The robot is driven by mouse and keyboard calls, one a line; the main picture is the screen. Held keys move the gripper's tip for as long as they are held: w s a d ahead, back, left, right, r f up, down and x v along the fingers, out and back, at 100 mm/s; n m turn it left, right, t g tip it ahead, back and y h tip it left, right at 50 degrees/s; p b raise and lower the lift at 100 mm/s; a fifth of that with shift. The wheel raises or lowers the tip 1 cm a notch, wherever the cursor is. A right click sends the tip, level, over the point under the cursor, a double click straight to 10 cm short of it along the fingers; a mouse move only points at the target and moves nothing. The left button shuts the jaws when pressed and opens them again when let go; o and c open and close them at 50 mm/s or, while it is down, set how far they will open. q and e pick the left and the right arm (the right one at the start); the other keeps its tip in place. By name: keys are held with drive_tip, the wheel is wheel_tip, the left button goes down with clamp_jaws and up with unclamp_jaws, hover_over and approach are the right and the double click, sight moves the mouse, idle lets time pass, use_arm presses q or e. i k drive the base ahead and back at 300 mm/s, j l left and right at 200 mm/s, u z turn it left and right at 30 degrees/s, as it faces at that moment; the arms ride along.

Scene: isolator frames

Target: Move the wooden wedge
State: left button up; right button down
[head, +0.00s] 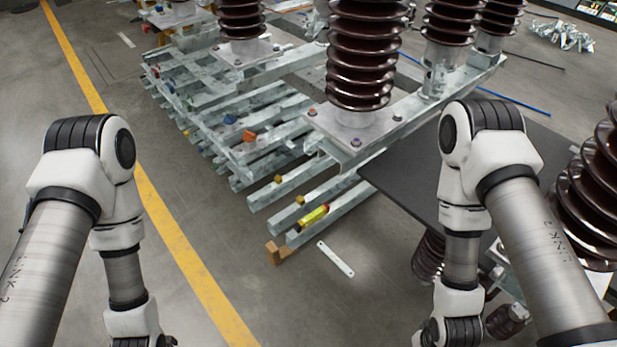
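A small brown wooden wedge (274,254) sits on the floor at the near end of the lowest metal beams, in the middle of the head view. It is right beside the beam end, and part of it seems to run under or behind the beam. I cannot tell whether it touches the beam. My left arm comes down at the left and my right arm at the right, both well apart from the wedge. Both arms run out of the picture at the bottom, so neither gripper shows.
Stacked galvanized beams (262,160) carry brown ribbed insulators (358,60). A yellow-and-red tool (314,216) lies on a beam. A pale flat strip (335,259) lies on the floor. A dark board (400,196) is at right. The floor around the yellow line (170,222) is clear.

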sight(276, 256)
drive_tip(key=j+z, duration=0.45)
drive_tip(key=z, duration=0.25)
drive_tip(key=j+z, duration=0.35)
drive_tip(key=k+l, duration=0.05)
drive_tip(key=l, duration=0.05)
